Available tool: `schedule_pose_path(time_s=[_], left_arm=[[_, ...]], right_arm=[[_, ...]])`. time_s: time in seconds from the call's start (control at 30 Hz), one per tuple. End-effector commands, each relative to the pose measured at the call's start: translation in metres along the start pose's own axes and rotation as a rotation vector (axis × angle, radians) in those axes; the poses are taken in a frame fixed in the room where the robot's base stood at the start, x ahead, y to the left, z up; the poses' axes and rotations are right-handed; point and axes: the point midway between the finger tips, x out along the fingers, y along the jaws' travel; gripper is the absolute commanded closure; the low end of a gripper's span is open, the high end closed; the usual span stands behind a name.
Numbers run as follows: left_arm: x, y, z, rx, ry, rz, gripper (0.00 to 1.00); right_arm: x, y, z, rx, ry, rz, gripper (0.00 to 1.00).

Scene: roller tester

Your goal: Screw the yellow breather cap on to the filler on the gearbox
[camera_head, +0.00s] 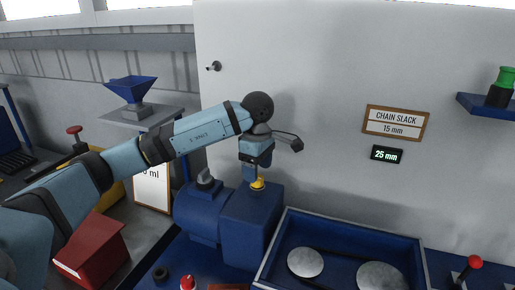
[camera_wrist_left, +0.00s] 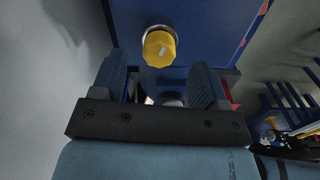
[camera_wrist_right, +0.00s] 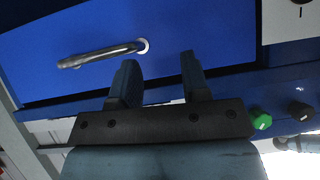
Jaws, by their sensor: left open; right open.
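The yellow breather cap (camera_head: 258,184) sits on top of the blue gearbox (camera_head: 248,222) in the head view. In the left wrist view the yellow cap (camera_wrist_left: 160,47) shows from above, with a pale ring of the filler (camera_wrist_left: 150,30) at its edge. My left gripper (camera_head: 256,172) points down just above the cap. In the left wrist view its two fingers (camera_wrist_left: 166,80) are open, and the cap lies beyond the gap, not clasped. Whether the cap is threaded on cannot be seen. My right gripper (camera_wrist_right: 158,72) is open and empty, facing a blue panel.
A blue tray with two grey discs (camera_head: 305,262) stands right of the gearbox. A red box (camera_head: 90,252) lies at the left. A red-knobbed lever (camera_head: 474,262) stands at the right. A metal handle (camera_wrist_right: 103,53) and green button (camera_wrist_right: 261,121) show in the right wrist view.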

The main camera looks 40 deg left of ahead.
Motion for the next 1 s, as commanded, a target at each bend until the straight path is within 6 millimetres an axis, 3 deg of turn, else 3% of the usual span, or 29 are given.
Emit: schedule_pose_path(time_s=[0.2, 0.6, 0.83, 0.87, 0.9, 1.0], left_arm=[[0.027, 0.0, 0.0, 0.001, 0.0, -0.001, 0.33], [0.035, 0.0, 0.0, 0.0, 0.0, 0.001, 0.33], [0.034, 0.0, 0.0, 0.0, 0.0, 0.001, 0.83], [0.034, 0.0, 0.0, 0.0, 0.0, 0.001, 0.86], [0.034, 0.0, 0.0, 0.0, 0.0, 0.001, 0.65], [0.034, 0.0, 0.0, 0.0, 0.0, 0.001, 0.88]], right_arm=[[-0.001, 0.002, -0.002, -0.002, 0.003, 0.003, 0.57], [-0.001, 0.002, -0.002, -0.004, 0.004, 0.004, 0.57], [-0.001, 0.002, -0.002, -0.004, 0.003, 0.003, 0.57], [-0.002, 0.002, -0.002, -0.004, 0.003, 0.003, 0.57], [-0.002, 0.002, -0.002, -0.004, 0.003, 0.003, 0.57], [-0.002, 0.002, -0.001, -0.004, 0.003, 0.003, 0.57]])
